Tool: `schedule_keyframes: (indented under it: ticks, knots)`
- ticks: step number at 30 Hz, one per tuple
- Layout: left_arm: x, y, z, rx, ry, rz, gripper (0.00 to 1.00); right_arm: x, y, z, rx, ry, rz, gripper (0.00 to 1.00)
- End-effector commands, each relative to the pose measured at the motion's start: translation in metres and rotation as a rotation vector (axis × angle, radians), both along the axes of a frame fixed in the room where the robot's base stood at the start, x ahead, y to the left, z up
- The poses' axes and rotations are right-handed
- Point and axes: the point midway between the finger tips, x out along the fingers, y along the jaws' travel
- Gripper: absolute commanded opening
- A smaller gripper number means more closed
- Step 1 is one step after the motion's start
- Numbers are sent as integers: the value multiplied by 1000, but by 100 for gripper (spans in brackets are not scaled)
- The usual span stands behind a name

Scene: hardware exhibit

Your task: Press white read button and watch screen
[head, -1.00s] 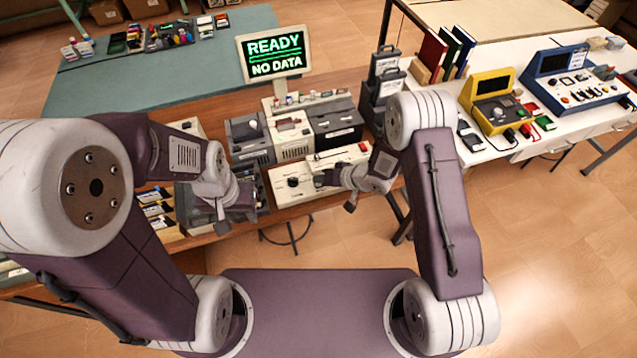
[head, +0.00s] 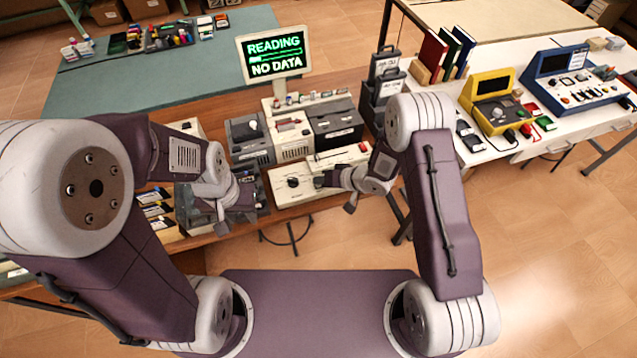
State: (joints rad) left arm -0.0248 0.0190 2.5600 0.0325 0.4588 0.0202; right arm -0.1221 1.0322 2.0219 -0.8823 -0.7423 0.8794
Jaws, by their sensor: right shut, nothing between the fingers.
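The screen (head: 274,52) stands at the back of the wooden bench and shows green and white text, "READING" with a bar below it, and "NO DATA". A cream device (head: 291,184) with a black knob sits at the bench's front. My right gripper (head: 320,181) is shut and empty, with its tips at the front of this device. The white read button is not visible; the gripper may cover it. My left gripper (head: 225,215) hangs over a dark tray (head: 188,210) left of the device; its fingers are too small and blurred to read.
Grey and cream machines (head: 291,146) stand behind the device. Dark binders (head: 384,85) stand to their right. A white table at right holds a yellow device (head: 493,102), a blue console (head: 572,80) and books (head: 445,52). Cartridges (head: 154,210) lie at the bench's left.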

Motion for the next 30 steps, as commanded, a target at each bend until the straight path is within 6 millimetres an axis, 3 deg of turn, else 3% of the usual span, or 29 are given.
schedule_keyframes:
  ticks: [6,17,30]
  knots:
    - [0,0,16,0,0,0,36,0,0,15,0,1,1,0]
    - [0,0,16,0,0,0,36,0,0,15,0,0,0,0]
    - [0,0,58,0,0,0,36,0,0,58,0,0,0,0]
